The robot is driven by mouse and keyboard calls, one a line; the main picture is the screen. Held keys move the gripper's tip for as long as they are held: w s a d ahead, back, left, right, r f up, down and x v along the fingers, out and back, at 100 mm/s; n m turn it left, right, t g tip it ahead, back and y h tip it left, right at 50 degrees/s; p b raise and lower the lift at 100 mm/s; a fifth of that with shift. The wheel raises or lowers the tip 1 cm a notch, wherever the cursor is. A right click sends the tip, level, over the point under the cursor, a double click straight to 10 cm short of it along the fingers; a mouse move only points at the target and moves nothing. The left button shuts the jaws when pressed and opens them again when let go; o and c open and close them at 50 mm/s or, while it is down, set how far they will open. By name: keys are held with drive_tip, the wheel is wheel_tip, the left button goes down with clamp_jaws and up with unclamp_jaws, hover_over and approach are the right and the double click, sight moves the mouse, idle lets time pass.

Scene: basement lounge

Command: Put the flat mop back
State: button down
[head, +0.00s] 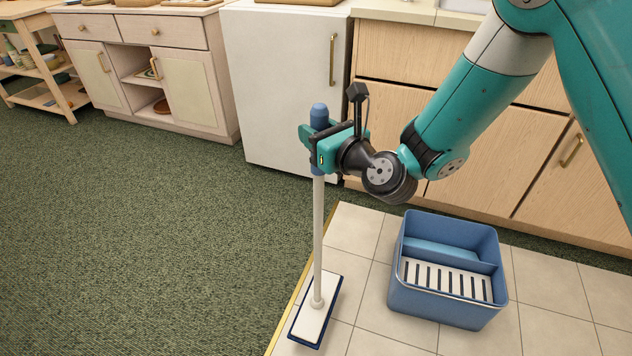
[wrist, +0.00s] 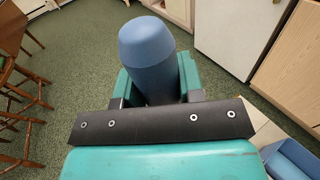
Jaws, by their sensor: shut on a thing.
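The flat mop (head: 318,230) stands nearly upright, with a blue grip on top, a pale pole and a flat white head with a dark blue edge. Its head is at the left edge of the tiled patch, on or just above the tiles; I cannot tell which. My gripper (head: 319,147) is shut on the blue grip near its top. In the wrist view the blue grip (wrist: 147,60) shows between the fingers of my gripper (wrist: 152,88). The fingers hide part of the grip.
A blue bucket (head: 404,285) with a slotted white insert stands on the tiles (head: 545,290) right of the mop. A white fridge (head: 285,90) and wooden cabinets (head: 560,150) line the back. Green carpet (head: 150,240) is clear at left. Wooden chairs (wrist: 22,110) show in the wrist view.

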drive_tip(key=shift+f+b, duration=2.45)
drive_tip(key=shift+f, duration=1.3)
drive_tip(key=c, duration=0.7)
unclamp_jaws()
drive_tip(key=shift+c, duration=0.2)
